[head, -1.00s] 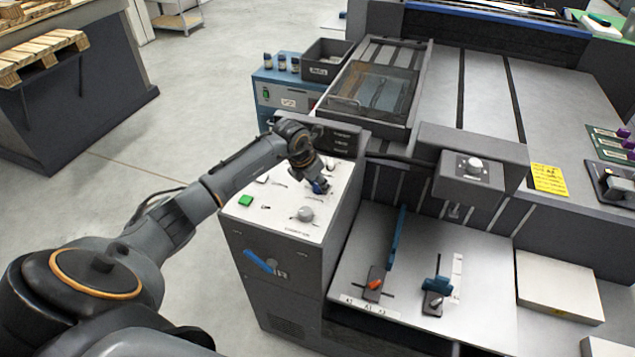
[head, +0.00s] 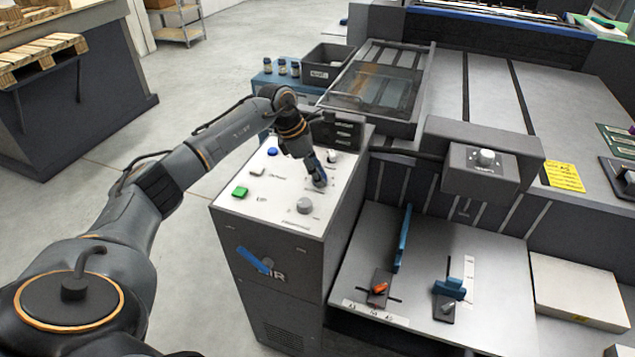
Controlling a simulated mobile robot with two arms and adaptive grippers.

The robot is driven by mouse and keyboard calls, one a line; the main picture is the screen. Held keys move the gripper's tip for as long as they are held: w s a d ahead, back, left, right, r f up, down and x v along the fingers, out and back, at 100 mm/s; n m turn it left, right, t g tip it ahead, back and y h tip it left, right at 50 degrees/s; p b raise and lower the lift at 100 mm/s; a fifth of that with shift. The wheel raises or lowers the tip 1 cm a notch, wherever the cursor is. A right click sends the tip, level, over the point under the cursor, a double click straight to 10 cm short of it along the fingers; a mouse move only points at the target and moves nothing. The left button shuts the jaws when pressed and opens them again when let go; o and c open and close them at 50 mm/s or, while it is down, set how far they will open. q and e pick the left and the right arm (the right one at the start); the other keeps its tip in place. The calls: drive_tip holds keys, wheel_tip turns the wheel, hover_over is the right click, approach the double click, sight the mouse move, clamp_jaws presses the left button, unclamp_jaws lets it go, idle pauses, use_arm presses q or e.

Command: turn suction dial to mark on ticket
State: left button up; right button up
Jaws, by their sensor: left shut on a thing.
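My left gripper (head: 319,184) reaches down from the upper left onto the white control panel (head: 275,214) of the grey cabinet. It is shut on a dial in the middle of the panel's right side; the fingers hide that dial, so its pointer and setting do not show. One grey dial (head: 304,205) stands free in front of the gripper, and another small knob (head: 332,156) stands behind it. The yellow ticket (head: 565,176) lies on the machine at the right; its writing is too small to read. My right gripper is out of view.
A green button (head: 240,192), a white button (head: 258,172) and a blue button (head: 272,152) line the panel's left side. A dark bin (head: 328,65) and several small bottles stand behind. A machine head with a knob (head: 486,157) is to the right.

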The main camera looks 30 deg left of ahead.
use_arm(q)
drive_tip(key=m+b, duration=0.1)
drive_tip(key=m, duration=0.1)
drive_tip(key=m+g+b, duration=0.1)
drive_tip(key=m+b, duration=0.1)
drive_tip(key=shift+w+f+m+g+h, duration=0.1)
drive_tip(key=shift+w+m+g+h, duration=0.05)
drive_tip(key=shift+m+g+h, duration=0.2)
drive_tip(key=m+g+b, duration=0.1)
drive_tip(key=m, duration=0.1)
drive_tip(key=m+b, duration=0.1)
drive_tip(key=m, duration=0.1)
drive_tip(key=shift+w+m+g, duration=0.1)
drive_tip(key=shift+m+g, duration=0.15)
drive_tip(key=shift+g, duration=0.1)
drive_tip(key=o, duration=1.1)
drive_tip(key=shift+o, duration=0.2)
drive_tip(key=v, duration=1.2)
